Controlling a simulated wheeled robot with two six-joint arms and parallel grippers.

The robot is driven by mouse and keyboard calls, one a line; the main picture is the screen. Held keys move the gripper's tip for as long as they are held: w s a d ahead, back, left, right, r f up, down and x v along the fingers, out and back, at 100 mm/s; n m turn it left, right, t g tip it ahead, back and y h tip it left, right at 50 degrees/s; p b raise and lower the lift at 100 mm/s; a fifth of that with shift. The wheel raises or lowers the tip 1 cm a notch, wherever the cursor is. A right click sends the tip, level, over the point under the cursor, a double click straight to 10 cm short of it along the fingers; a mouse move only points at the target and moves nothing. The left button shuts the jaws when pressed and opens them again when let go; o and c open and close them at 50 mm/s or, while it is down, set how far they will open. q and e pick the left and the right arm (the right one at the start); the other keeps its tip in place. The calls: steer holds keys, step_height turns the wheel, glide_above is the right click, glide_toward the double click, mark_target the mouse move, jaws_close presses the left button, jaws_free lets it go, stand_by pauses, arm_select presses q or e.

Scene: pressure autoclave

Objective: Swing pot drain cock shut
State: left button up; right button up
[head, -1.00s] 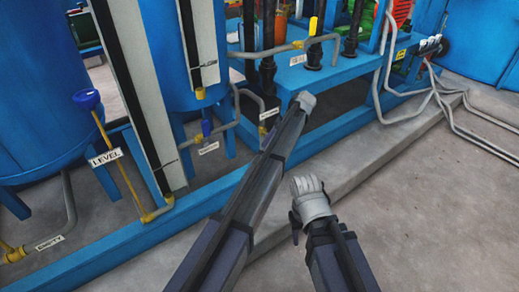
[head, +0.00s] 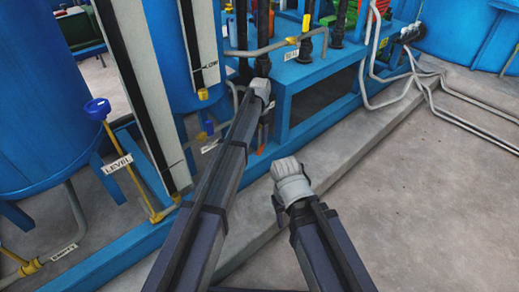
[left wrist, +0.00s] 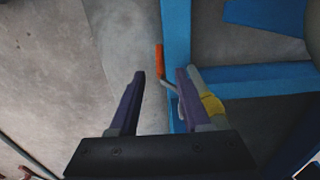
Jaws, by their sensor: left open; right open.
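The cock has an orange lever (left wrist: 159,60) on a bent grey stem and a yellow body (left wrist: 212,103), beside a blue frame beam in the left wrist view. The lever shows in the gap between my left gripper's open fingers (left wrist: 160,75); I cannot tell its depth from the tips. The right finger covers part of the stem. In the head view my left gripper (head: 260,88) is beside the blue bench's left leg and hides most of the cock. My right gripper (head: 287,168) is open and empty, lower, over the concrete ledge.
A blue bench (head: 330,68) with black pipes stands behind the grippers. A blue tank (head: 40,95), a LEVEL label (head: 118,163) and a blue-knobbed valve (head: 97,107) are at left. Grey hoses (head: 440,95) cross the right. The floor (head: 430,200) at right is clear.

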mark_target(260, 147)
arm_select(q)
step_height(260, 147, down, 8)
steer(key=b, duration=0.7)
steer(key=shift+r, duration=0.25)
jaws_close()
stand_by(0.9)
